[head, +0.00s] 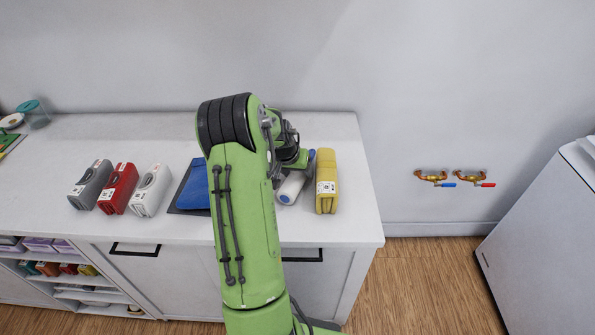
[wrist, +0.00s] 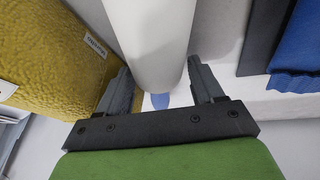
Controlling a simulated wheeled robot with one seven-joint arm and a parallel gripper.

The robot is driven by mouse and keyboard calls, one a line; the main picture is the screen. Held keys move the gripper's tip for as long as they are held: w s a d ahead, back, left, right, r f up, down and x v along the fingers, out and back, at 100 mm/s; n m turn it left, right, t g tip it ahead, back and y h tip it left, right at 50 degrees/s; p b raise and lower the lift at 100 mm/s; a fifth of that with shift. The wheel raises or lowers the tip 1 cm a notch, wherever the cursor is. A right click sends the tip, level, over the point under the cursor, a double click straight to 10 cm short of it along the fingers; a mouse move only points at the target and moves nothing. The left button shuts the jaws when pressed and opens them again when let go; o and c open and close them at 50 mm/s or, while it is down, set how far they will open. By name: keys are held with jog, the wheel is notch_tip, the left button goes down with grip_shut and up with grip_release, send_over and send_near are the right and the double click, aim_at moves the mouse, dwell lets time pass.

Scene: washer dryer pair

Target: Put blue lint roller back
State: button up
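The lint roller, a white cylinder (head: 291,187) with blue at its ends, lies on the counter between my arm and a yellow bottle. In the wrist view, its white body (wrist: 150,40) fills the top middle, with a blue part (wrist: 160,101) showing below. My gripper (wrist: 158,75) has its fingers spread, one on each side of the roller. They look open, though contact at the sides is hard to judge. In the head view, my arm hides the fingers. The roller's place of return cannot be told from these frames.
The yellow bottle (head: 327,182) stands close to the right of the roller. A blue folded cloth (head: 194,187) lies on a dark board left of my arm. White (head: 151,191), red (head: 118,189) and grey (head: 90,184) bottles stand further left. The counter's right end (head: 358,213) is clear.

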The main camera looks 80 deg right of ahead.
jog(key=p+v, duration=0.2)
jog(key=v, duration=1)
jog(key=w+a+r+n+t+y, duration=0.1)
jog(key=w+a+r+n+t, duration=0.3)
jog(key=w+a, duration=0.5)
jog(key=w+a+r+n+t, duration=0.1)
jog(key=w+a+r+n, duration=0.4)
jog(key=a, duration=0.8)
jog(key=s+a+n+t+y, duration=0.1)
jog(key=s+a+n, duration=0.2)
jog(key=a, duration=0.8)
jog(key=s+a+r+n+t+y, duration=0.1)
jog(key=s+a+n, duration=0.3)
jog(key=a, duration=0.8)
jog(key=shift+n+y, duration=0.7)
jog(key=shift+n, duration=0.3)
